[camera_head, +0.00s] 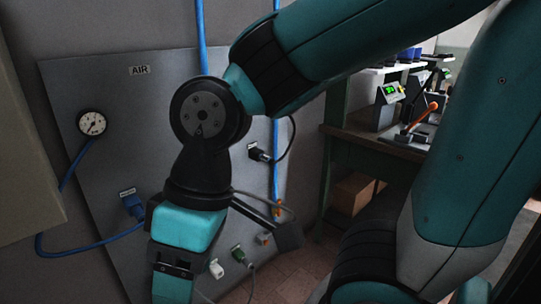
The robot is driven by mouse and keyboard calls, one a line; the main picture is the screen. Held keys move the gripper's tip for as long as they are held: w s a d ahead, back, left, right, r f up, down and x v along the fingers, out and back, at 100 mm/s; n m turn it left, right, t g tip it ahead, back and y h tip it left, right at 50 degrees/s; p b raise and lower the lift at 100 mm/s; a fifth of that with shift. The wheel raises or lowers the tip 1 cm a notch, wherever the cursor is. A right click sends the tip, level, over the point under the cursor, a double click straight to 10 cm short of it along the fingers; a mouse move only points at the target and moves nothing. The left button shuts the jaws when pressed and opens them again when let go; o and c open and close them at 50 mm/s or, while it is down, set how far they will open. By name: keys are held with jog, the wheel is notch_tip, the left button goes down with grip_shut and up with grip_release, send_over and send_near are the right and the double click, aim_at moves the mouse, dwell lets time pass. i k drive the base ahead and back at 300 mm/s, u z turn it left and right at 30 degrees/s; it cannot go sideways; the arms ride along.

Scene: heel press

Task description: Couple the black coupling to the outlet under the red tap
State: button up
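My gripper (172,286) hangs at the lower left of centre, in front of the grey panel. Its fingertips are cut off by the bottom edge, so I cannot see whether it is open, shut or holding anything. A black fitting with a dark hose (259,153), which looks like the black coupling, sits at the panel's right side, apart from my gripper. A small orange-red part (278,211), possibly the red tap, is at the lower end of the right blue pipe. A small fitting (264,239) below it may be the outlet. My arm hides part of the panel.
The panel (90,190) carries an AIR label, a round gauge (92,123), a blue connector (132,203) with a blue hose, and white (216,268) and green (239,255) fittings. A workbench (375,146) with devices stands at the right, a cardboard box (352,192) under it.

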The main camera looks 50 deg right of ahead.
aim_at(266, 159)
jog(key=z, duration=1.2)
